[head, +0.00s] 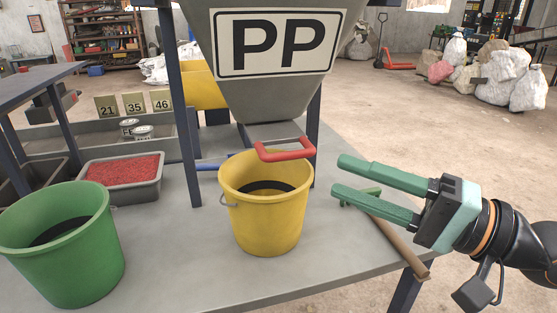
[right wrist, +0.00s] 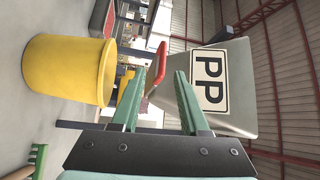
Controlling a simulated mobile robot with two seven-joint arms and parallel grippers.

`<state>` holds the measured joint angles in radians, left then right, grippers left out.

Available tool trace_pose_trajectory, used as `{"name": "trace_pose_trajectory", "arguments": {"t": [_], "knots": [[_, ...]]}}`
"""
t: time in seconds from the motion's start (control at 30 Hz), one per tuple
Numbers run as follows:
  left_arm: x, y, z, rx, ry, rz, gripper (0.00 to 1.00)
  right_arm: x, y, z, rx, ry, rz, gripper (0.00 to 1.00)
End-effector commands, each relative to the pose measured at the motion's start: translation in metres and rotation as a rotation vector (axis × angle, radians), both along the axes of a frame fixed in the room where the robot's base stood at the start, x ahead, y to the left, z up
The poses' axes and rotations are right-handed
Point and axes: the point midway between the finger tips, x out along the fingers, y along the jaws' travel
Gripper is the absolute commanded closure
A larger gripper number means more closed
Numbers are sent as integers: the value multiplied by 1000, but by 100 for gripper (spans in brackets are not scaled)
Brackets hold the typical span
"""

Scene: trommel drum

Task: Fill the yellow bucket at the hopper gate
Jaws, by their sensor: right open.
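The yellow bucket (head: 266,215) stands upright on the grey table under the hopper (head: 268,95), which carries a PP sign (head: 280,43). Dark material shows inside the bucket. The red gate handle (head: 285,151) sticks out below the hopper's mouth, over the bucket's rim. My right gripper (head: 337,177) is open and empty, right of the bucket and apart from it. In the right wrist view the red handle (right wrist: 157,63) lies ahead between the fingers, with the yellow bucket (right wrist: 68,70) to the left. My left gripper is not in view.
A green bucket (head: 62,248) stands at the table's left. A grey tray of red pellets (head: 122,172) is behind it. A green-headed brush with a wooden handle (head: 400,238) lies near the table's right edge, below my right gripper. A blue-grey post (head: 183,110) rises left of the yellow bucket.

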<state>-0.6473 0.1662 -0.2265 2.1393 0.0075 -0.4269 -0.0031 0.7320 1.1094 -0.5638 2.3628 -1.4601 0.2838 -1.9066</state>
Motion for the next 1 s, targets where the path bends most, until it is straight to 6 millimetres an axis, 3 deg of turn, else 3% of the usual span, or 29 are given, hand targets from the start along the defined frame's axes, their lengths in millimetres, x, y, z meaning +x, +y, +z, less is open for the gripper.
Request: {"name": "trace_pose_trajectory", "arguments": {"t": [0.27, 0.5, 1.0], "knots": [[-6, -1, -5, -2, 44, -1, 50, 2, 4, 6, 30, -2, -2, 55], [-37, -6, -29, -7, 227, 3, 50, 10, 23, 12, 29, -1, 0, 55], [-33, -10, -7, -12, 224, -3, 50, 40, 82, 18, 31, -2, 0, 55]]}}
